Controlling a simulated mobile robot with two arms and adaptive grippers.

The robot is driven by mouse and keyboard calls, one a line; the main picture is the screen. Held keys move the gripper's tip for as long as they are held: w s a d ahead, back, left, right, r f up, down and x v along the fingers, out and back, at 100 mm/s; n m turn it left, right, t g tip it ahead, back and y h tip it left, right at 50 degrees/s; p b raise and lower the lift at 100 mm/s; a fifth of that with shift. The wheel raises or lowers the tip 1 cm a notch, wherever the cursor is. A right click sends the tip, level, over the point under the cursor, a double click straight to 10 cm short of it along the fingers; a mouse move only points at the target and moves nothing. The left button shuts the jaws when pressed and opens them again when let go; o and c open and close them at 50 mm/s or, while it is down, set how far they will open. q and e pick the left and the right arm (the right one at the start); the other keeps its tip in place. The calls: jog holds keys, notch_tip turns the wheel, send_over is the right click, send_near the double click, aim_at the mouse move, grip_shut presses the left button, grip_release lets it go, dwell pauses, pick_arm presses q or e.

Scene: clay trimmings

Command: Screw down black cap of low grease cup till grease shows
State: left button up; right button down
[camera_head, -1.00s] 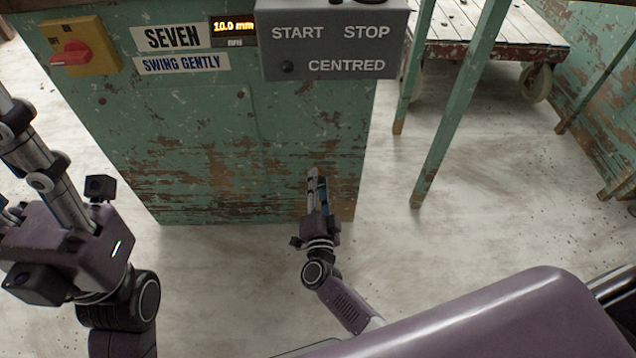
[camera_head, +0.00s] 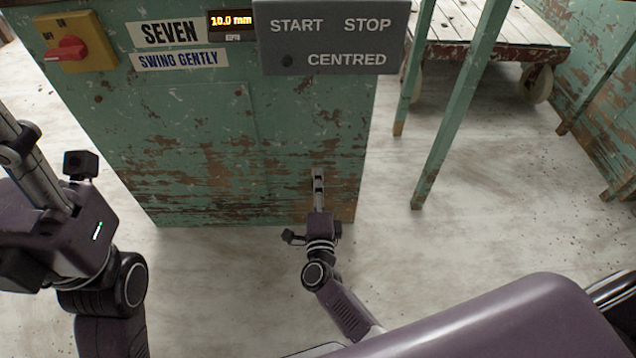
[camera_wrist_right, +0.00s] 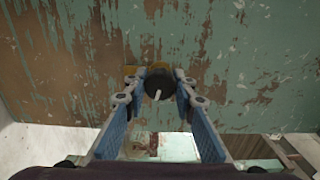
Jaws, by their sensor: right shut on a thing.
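The black cap (camera_wrist_right: 158,82) of the low grease cup shows in the right wrist view, round and dark, with a short white mark on it. A bit of yellowish metal (camera_wrist_right: 130,70) shows beside it against the machine's panel. My right gripper (camera_wrist_right: 158,86) is shut on the cap, one finger on each side. In the head view my right gripper (camera_head: 318,174) reaches to the low right part of the machine's front and hides the cap there. No grease can be made out. My left gripper (camera_head: 38,170) is at the left edge; its fingertips are out of view.
The green, rust-worn machine (camera_head: 200,130) carries a yellow switch plate with a red knob (camera_head: 67,50), a display (camera_head: 231,23) and a grey START/STOP box (camera_head: 330,65). Green legs (camera_head: 455,115) and a wheeled cart (camera_head: 500,45) stand at right. The floor between is open.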

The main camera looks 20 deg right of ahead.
dwell(0.4)
jog(key=c, duration=1.6)
grip_release()
jog(key=v, duration=1.2)
